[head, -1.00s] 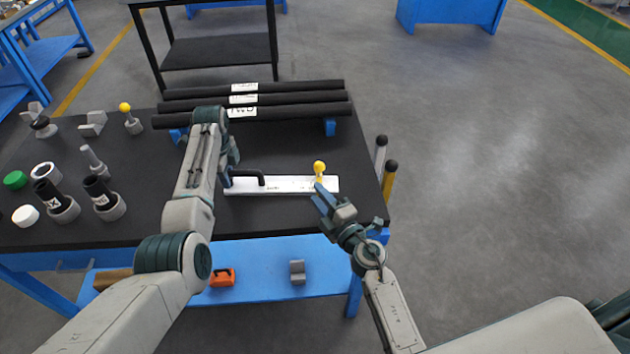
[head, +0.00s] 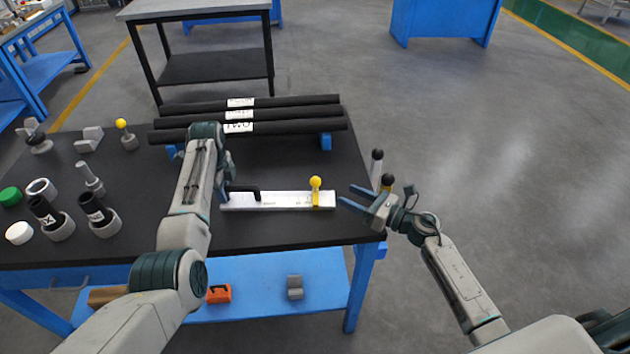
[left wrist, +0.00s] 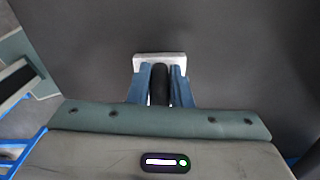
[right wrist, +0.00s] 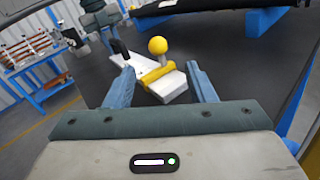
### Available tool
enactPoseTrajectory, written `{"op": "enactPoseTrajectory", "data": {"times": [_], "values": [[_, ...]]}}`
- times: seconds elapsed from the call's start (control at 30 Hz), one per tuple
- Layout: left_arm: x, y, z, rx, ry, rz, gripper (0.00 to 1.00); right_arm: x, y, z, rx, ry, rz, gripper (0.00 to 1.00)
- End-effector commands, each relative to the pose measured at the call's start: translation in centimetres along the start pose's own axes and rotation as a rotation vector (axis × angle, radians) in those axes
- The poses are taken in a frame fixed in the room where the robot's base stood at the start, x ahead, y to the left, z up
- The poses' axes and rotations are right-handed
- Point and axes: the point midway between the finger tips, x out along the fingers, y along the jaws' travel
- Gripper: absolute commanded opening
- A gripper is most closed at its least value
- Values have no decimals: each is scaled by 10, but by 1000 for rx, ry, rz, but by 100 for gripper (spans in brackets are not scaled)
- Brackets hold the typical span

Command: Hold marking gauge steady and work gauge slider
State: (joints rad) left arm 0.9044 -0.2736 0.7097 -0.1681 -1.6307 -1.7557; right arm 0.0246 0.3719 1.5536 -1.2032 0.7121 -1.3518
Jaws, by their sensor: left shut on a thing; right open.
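The marking gauge (head: 285,202) is a flat white bar lying on the black bench top, with a black handle at its left end. The gauge slider (head: 317,198) is a yellow piece with a ball knob near the bar's right end. My left gripper (head: 228,190) is shut on the black handle (left wrist: 160,84); the head view partly hides its fingers. My right gripper (head: 349,199) is open and empty, just right of the bar's right end. In the right wrist view the slider (right wrist: 158,72) shows between and beyond the open fingers, apart from them.
Several black bars (head: 250,114) lie behind the gauge on blue supports. Black-topped and yellow posts (head: 376,170) stand at the bench's right edge. Sockets, caps and knobs (head: 58,222) fill the left side. The bench in front of the gauge is clear.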

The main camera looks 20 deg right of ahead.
Motion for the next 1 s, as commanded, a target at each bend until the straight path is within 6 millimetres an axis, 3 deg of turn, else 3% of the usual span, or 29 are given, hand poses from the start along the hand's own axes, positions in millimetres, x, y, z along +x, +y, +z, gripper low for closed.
{"op": "enactPoseTrajectory", "data": {"times": [0.17,0.6,0.8,1.0], "values": [[1,1,0,0,1,2,0,13,2,-2,-26,2,7,50],[1,1,0,0,1,3,0,96,2,-1,-22,1,5,50],[1,1,0,0,1,3,0,115,2,-3,-22,4,4,50],[2,1,0,0,1,3,0,119,2,-2,-23,5,4,50]]}}
